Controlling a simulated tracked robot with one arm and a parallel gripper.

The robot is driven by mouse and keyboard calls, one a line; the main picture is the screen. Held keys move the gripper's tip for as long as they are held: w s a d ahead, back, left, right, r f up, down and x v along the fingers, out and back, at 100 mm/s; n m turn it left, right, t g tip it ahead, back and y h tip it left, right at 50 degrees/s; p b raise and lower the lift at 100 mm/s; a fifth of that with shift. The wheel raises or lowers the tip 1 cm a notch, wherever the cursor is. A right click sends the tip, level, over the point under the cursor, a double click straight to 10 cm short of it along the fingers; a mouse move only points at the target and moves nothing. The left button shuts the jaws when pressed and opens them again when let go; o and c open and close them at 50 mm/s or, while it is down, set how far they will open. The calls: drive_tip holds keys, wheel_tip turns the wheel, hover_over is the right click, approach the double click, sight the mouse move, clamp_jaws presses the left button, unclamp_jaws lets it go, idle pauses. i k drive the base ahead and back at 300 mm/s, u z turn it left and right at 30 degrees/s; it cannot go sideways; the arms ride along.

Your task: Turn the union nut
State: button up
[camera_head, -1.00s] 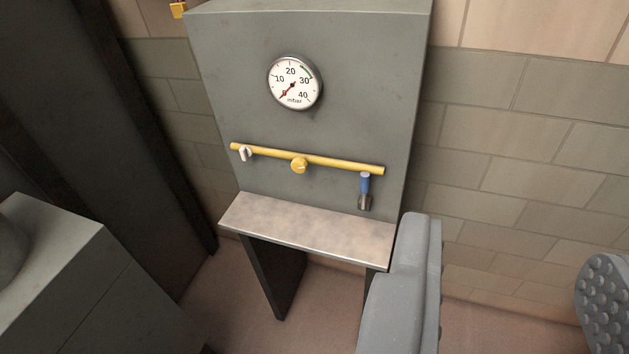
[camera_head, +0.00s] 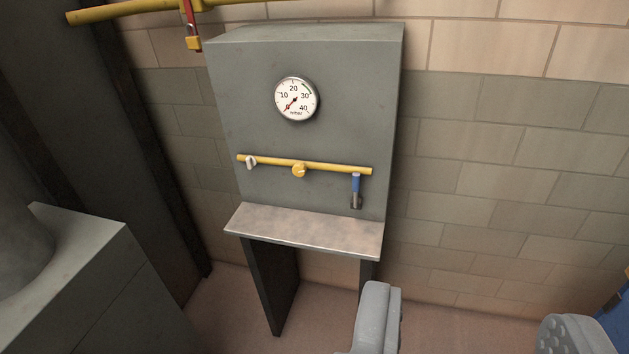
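A yellow pipe (camera_head: 325,167) runs across the grey panel (camera_head: 345,120). A round yellow fitting (camera_head: 299,170) sits at its middle and a small pale fitting (camera_head: 251,162) near its left end. A blue piece (camera_head: 356,183) with a dark metal end (camera_head: 356,201) hangs from its right end. I cannot tell which of these is the union nut. My gripper (camera_head: 472,325) shows two grey fingers wide apart at the bottom right, the right one with a studded pad. It is open and empty, nearer the camera than the panel and touching none of the fittings.
A round gauge (camera_head: 296,99) in mbar is above the pipe, its red needle at the low end. A metal shelf (camera_head: 305,231) on dark legs juts out below. A grey block (camera_head: 90,265) stands at left. Another yellow pipe (camera_head: 125,11) with a red handle (camera_head: 190,20) crosses the top left.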

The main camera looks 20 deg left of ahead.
sight(299, 170)
drive_tip(key=u, duration=0.15)
drive_tip(key=i, duration=0.9)
drive_tip(key=z, duration=0.05)
